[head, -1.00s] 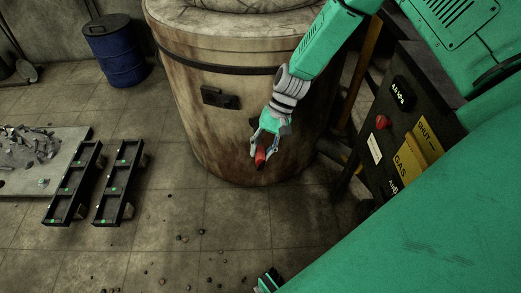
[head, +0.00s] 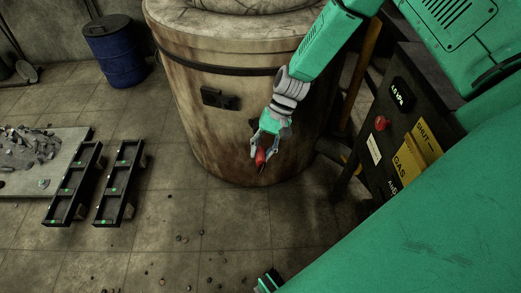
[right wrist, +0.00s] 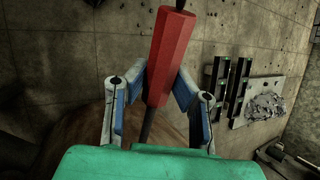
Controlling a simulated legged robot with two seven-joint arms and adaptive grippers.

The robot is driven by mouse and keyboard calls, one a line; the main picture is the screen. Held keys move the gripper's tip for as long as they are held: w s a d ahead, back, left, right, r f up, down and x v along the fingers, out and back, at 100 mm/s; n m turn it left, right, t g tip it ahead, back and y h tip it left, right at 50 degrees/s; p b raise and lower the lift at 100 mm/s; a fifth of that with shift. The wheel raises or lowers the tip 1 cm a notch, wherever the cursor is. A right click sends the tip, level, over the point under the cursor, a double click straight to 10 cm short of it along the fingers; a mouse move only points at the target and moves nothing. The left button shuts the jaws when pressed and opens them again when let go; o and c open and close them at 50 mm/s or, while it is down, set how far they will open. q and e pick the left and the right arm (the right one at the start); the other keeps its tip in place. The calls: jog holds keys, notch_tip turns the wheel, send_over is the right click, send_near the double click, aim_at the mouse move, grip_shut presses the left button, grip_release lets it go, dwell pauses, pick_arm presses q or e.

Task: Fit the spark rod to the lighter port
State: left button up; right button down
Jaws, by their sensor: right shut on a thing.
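My right gripper (head: 263,150) is shut on the red grip of the spark rod (head: 260,157), in front of the big round furnace's wall, near its lower half. In the right wrist view the red six-sided grip (right wrist: 167,62) stands between the two fingers of my right gripper (right wrist: 160,92). A thin dark shaft runs back from it toward the palm, and a dark tip shows at the top edge. The lighter port cannot be made out for certain; a dark fitting by the gripper on the furnace wall is partly hidden.
The furnace (head: 200,135) fills the centre, with a black latch plate (head: 219,98). A gas panel (head: 402,130) with a red button stands at right. A blue drum (head: 117,55) and two black racks (head: 119,185) are at left. The floor in front is mostly clear.

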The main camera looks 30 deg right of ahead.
jog(key=shift+w+d+f+b, duration=0.3)
jog(key=shift+w+d, duration=0.05)
jog(key=shift+w, duration=0.25)
jog(key=shift+w+d+f+b, duration=0.3)
jog(key=shift+w+d, duration=0.05)
jog(key=shift+w, duration=0.2)
dwell(2.5)
